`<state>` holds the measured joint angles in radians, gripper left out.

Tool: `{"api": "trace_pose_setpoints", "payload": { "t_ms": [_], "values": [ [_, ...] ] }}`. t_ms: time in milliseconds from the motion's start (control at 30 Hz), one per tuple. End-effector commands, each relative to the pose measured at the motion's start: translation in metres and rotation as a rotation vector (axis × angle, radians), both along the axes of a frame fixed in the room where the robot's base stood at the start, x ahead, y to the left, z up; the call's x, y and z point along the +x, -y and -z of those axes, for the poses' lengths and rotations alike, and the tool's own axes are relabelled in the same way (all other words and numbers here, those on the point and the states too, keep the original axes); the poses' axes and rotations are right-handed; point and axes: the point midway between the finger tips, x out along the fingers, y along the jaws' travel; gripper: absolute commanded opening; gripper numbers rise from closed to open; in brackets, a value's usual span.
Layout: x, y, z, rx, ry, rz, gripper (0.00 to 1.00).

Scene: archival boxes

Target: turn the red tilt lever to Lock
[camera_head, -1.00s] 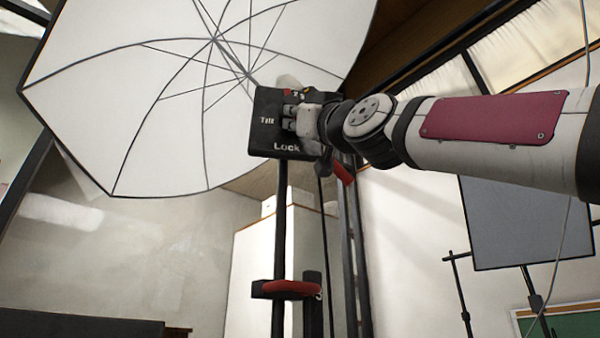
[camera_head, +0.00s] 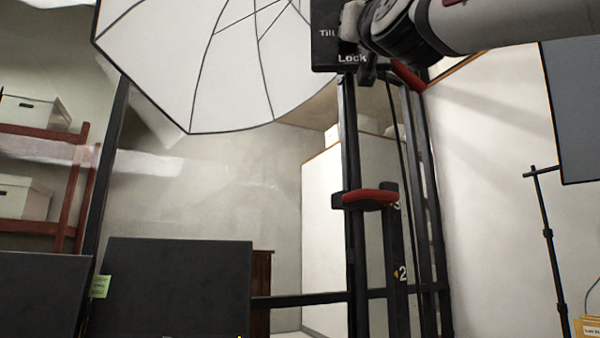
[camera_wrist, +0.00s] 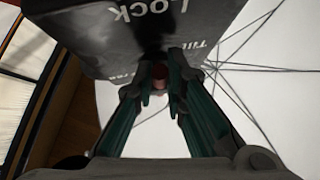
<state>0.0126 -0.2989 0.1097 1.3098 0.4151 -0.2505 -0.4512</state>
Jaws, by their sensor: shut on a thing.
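The black tilt head (camera_head: 325,52) of the light stand carries white "Tilt" and "Lock" labels. It is cut off by the top of the head view and fills the upper part of the wrist view (camera_wrist: 100,45). My gripper (camera_wrist: 160,80) is at the face of this box, its fingers closed around a small dark red piece, the red tilt lever (camera_wrist: 160,71). Only a bit of the lever shows between the fingertips, so its angle is hard to tell. In the head view my gripper (camera_head: 350,25) covers part of the labelled face.
A red-handled clamp (camera_head: 370,197) sits lower on the black stand post. Another red handle (camera_head: 408,76) sticks out below my arm. A white umbrella (camera_head: 215,60) spreads at the left. Dark panels (camera_head: 180,290) stand at lower left, with boxes on red shelves (camera_head: 30,145) behind.

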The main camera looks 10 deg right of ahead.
Motion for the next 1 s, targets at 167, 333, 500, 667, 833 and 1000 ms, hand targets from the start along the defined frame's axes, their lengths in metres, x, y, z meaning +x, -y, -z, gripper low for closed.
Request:
{"api": "trace_pose_setpoints", "payload": {
  "t_ms": [167, 333, 500, 667, 833, 1000],
  "values": [
    [-0.0001, 0.0003, -0.0002, 0.011, 0.003, 0.001, 0.0],
    [-0.0001, 0.0001, -0.0003, 0.011, 0.003, 0.0, 0.0],
    [-0.0002, -0.0001, -0.0004, 0.011, 0.003, 0.0, 0.0],
    [-0.0003, -0.0002, -0.0004, 0.011, 0.003, -0.001, 0.32],
    [-0.0003, -0.0004, -0.0003, 0.011, 0.003, -0.001, 0.32],
    [-0.0018, -0.0006, 0.0008, 0.01, 0.003, -0.001, 0.32]
  ]
}}
